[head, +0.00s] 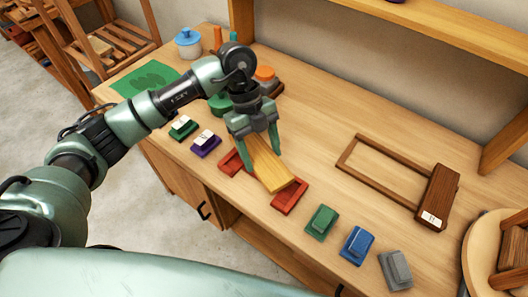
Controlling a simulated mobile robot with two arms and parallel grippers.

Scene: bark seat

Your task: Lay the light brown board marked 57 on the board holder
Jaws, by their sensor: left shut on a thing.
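My left gripper (254,135) points down and is shut on a light brown, yellowish board (268,171). The board slants toward the front right. No number shows on its visible face. Under and beside it are two red pieces, a front right one (290,198) and a back left one (233,163), which look like a board holder. The board's front end overlaps the front right red piece in the head view; I cannot tell whether it touches. Part of both red pieces is hidden by the board and fingers. My right gripper is not in view.
A brown frame (347,157) with a dark labelled block (438,194) lies to the right. Green (321,221), blue (357,244) and grey (395,270) blocks line the front edge. Green (183,127) and purple (205,143) labelled blocks sit left. A round tray (475,262) stands at right.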

